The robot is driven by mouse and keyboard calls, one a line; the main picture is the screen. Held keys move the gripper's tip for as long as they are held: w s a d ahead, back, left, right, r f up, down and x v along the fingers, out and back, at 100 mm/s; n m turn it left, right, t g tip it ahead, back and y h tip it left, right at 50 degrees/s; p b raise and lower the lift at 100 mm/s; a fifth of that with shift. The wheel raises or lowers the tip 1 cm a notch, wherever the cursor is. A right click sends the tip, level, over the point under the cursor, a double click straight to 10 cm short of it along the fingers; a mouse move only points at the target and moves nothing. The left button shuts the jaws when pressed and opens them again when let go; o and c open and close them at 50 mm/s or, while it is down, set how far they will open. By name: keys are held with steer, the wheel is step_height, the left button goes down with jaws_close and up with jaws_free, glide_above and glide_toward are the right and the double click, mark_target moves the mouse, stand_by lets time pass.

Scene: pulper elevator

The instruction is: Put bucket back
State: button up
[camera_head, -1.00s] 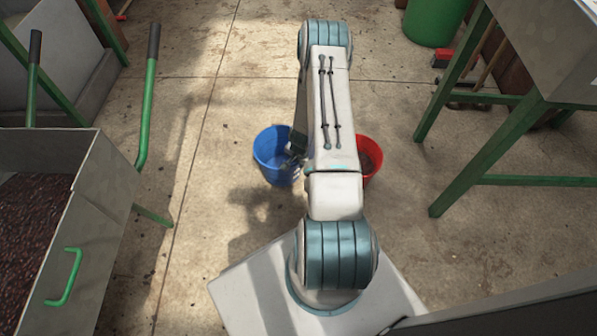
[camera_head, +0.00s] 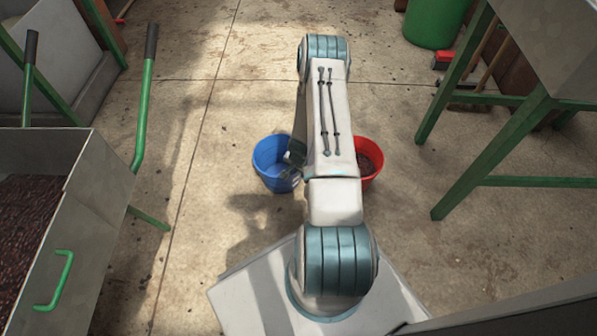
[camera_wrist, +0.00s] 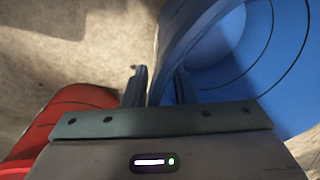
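A blue bucket (camera_head: 268,170) stands on the floor left of my arm in the head view. A red bucket (camera_head: 371,165) stands to the right, partly hidden by my arm, with dark contents. My gripper (camera_head: 294,172) is at the blue bucket's right rim. In the wrist view my gripper (camera_wrist: 158,88) has its two fingers close together on either side of the blue bucket's wall (camera_wrist: 186,48). The blue bucket (camera_wrist: 265,60) fills the upper right there, and the red bucket (camera_wrist: 75,105) shows at lower left.
A metal bin of dark cherries (camera_head: 75,215) with green handles stands at left. A green-legged metal table (camera_head: 490,150) stands at right, a green barrel (camera_head: 434,22) at the back. The concrete floor behind the buckets is clear.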

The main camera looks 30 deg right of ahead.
steer(key=shift+r, duration=0.1)
steer(key=a+r+n+y+p, duration=0.15)
steer(key=a+r, duration=0.25)
steer(key=r, duration=0.8)
steer(key=a+r+n+p, duration=0.2)
steer(key=a+r+n, duration=0.15)
steer(key=r, duration=0.95)
steer(key=a+r+n+p, duration=0.15)
steer(key=a+r, duration=0.35)
steer(key=r, duration=0.7)
steer(key=s+a+r+n, duration=0.3)
steer(key=s+r, duration=0.5)
steer(key=s+a+r+n, duration=0.3)
steer(key=s+a+r, duration=0.1)
steer(key=s+r, duration=0.4)
steer(key=shift+s+a+r+g+h, duration=0.3)
steer(key=shift+s+h, duration=0.15)
steer(key=shift+s, duration=0.3)
steer(key=shift+n, duration=0.25)
